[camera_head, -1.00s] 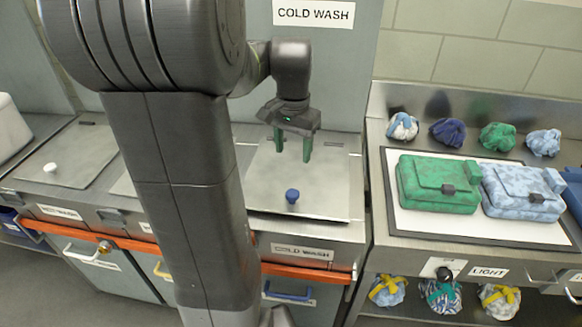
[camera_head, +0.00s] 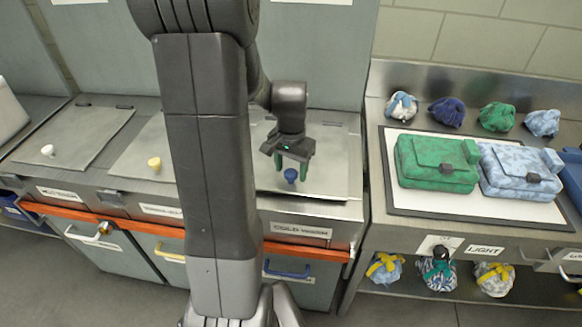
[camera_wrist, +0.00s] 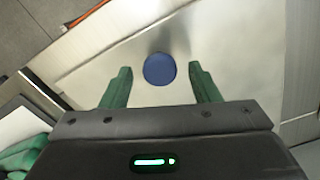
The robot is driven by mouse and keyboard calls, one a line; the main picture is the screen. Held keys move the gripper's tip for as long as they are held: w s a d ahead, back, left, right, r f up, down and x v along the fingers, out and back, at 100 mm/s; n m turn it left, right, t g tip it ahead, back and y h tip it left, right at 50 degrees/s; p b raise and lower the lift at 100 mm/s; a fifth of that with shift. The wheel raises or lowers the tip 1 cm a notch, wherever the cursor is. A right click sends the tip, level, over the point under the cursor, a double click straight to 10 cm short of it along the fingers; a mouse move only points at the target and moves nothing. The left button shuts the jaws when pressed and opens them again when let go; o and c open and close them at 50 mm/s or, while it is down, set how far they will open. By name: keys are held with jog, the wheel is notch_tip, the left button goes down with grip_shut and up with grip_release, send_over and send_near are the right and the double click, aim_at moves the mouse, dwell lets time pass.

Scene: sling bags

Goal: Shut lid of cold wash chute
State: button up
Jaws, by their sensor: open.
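The cold wash chute's lid (camera_head: 322,174) is a flat metal plate with a round blue knob (camera_head: 291,175). My gripper (camera_head: 293,170) is open, with green fingers pointing down just behind or around the knob. In the wrist view, the blue knob (camera_wrist: 160,69) sits between and a little beyond the two fingertips (camera_wrist: 163,75), apart from both. The lid also fills much of the wrist view (camera_wrist: 230,50).
Neighbouring lids with a white knob (camera_head: 48,150) and a yellow knob (camera_head: 155,163) lie to the left. An orange rail (camera_head: 150,226) runs along the counter front. At right, a green bag (camera_head: 437,163) and a pale blue bag (camera_head: 520,170) lie on a white mat (camera_head: 425,203).

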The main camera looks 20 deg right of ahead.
jog(key=shift+f, duration=0.1)
grip_shut()
notch_tip(320, 180, down, 2)
jog(key=b, duration=0.2)
jog(key=shift+s+a+t+b, duration=0.1)
jog(key=shift+s+t+b, duration=0.05)
jog(key=shift+t+b, duration=0.2)
jog(key=shift+s+a+f, duration=0.1)
jog(key=shift+s+a, duration=0.05)
jog(key=shift+s, duration=0.05)
jog(key=shift+c, duration=2)
grip_release()
jog(key=shift+f, duration=0.1)
jog(key=o, duration=0.4)
jog(key=shift+w, duration=0.15)
jog(key=shift+r, duration=0.2)
